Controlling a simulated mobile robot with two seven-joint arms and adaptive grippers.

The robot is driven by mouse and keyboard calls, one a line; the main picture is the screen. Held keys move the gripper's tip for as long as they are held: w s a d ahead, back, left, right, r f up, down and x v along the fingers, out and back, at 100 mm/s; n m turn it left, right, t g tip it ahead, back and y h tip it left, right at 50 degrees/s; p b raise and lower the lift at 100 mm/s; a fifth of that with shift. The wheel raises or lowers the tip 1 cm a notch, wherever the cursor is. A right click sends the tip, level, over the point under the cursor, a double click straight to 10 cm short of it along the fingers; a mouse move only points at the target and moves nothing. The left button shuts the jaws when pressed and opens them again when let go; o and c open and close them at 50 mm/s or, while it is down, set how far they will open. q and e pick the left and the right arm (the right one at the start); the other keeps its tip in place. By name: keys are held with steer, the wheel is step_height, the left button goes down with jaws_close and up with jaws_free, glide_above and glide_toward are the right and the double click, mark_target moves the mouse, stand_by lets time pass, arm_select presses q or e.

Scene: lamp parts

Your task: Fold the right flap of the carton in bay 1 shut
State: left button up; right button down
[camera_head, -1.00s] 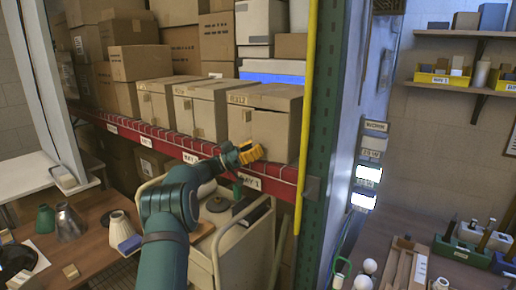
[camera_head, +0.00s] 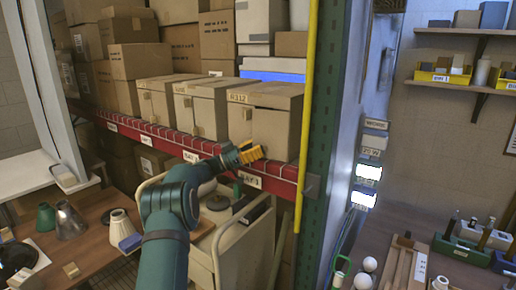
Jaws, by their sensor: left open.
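Three cartons stand side by side at the front of the red-edged shelf: a left one (camera_head: 157,100), a middle one (camera_head: 203,108) and a right one (camera_head: 277,130). The right carton has a label on its top front edge, and its top panels look nearly flat with a dark line under the front edge. The bay tag (camera_head: 250,180) below it is too small to read surely. My left gripper (camera_head: 251,155), with yellow fingers, is open and empty in front of the right carton's lower left front. I cannot tell whether it touches the carton. My right gripper is out of view.
A green rack post (camera_head: 318,150) and a yellow pole (camera_head: 306,120) stand just right of the right carton. More boxes (camera_head: 135,62) are stacked behind. A cream cart (camera_head: 236,250) stands below my left arm.

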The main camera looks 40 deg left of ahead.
arm_select(q)
steer(key=shift+s+a, duration=0.1)
steer(key=shift+a, duration=0.3)
steer(key=shift+s+a, duration=0.2)
steer(key=v, duration=0.7)
steer(key=shift+d+f, duration=0.2)
steer(key=shift+f, duration=0.05)
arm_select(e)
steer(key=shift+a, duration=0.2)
arm_select(q)
steer(key=shift+d, duration=0.1)
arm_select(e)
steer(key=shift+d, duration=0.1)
